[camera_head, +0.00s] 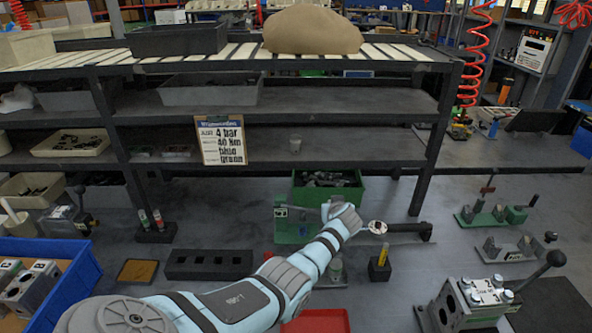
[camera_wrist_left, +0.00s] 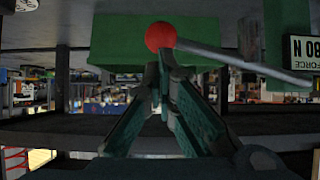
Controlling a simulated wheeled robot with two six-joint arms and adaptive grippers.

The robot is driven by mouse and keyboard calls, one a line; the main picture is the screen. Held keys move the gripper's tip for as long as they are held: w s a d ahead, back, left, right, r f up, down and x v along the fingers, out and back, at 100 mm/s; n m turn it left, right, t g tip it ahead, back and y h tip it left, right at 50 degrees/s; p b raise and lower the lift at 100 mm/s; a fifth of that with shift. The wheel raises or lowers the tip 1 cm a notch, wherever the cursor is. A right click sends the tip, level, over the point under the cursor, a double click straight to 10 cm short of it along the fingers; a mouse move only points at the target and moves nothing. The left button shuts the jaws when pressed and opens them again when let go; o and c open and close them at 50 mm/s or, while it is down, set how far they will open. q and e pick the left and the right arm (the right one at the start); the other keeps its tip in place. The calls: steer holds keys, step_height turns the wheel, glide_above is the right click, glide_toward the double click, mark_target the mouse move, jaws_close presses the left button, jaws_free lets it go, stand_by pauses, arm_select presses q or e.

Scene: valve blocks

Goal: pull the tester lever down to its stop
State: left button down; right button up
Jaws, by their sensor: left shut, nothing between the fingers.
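In the left wrist view, the lever is a thin grey rod (camera_wrist_left: 245,63) with a red ball knob (camera_wrist_left: 160,37) at its left end. It slants down to the right, in front of a green block (camera_wrist_left: 135,38). My left gripper (camera_wrist_left: 166,68) is shut and empty, its fingertips just below the knob in the picture; I cannot tell whether they touch it. In the head view, my left arm reaches toward the green tester (camera_head: 292,222); the knob and fingers cannot be made out there. My right gripper is not in view.
A green bin (camera_head: 327,192) stands behind my wrist. A round dial-like piece (camera_head: 377,227) and a black bar (camera_head: 408,229) lie just right of it. A black block holds a yellow marker (camera_head: 380,260). A grey valve block (camera_head: 470,303) stands front right. A shelf rack (camera_head: 340,108) stands behind.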

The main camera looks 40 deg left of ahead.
arm_select(q)
steer(key=a+r+p+v, duration=0.1)
steer(key=r+p+v, duration=0.1)
steer(key=p+v, duration=0.5)
steer(key=v, duration=0.5)
steer(key=shift+r, duration=0.4)
steer(key=shift+w, duration=0.1)
